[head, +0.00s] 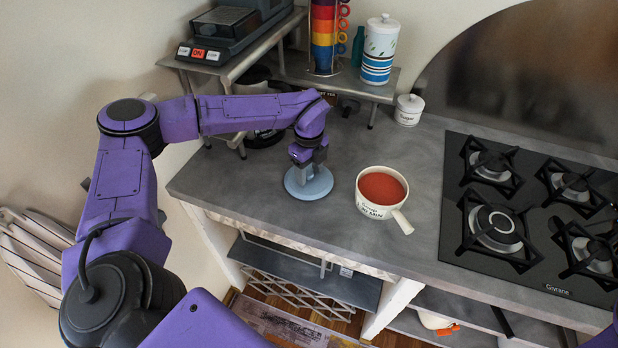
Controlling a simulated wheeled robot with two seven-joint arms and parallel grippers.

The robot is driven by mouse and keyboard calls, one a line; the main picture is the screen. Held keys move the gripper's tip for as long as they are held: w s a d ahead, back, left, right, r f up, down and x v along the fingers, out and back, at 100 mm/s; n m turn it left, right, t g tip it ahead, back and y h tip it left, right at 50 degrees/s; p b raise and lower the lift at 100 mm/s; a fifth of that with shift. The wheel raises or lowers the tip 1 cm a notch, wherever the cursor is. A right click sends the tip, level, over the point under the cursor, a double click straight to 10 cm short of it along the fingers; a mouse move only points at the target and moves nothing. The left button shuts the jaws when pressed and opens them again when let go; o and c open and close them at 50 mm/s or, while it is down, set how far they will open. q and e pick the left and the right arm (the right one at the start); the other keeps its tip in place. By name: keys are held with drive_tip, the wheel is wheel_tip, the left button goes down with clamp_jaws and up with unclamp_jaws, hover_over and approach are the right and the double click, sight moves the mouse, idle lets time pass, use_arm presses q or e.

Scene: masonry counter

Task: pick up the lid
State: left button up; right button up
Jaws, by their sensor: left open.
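The lid (318,188), a round pale blue-grey disc, lies flat on the grey counter near its front edge. My left gripper (303,172) points down right over the middle of the lid. Its jaws are open, and the gripper hides the lid's centre, so I cannot tell whether the fingers touch it or have a knob between them. A cream pot (372,207) with red soup in it stands uncovered to the right of the lid, its handle towards the front right. My right gripper is not in view.
A black gas hob (454,227) fills the right of the counter. Behind are a small white sugar jar (408,111), a raised shelf (385,92) with a striped canister (379,55) and a stack of coloured cups (323,35). The counter between lid and pot is clear.

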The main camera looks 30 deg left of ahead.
use_arm(q)
clamp_jaws()
drive_tip(key=shift+r, duration=0.1)
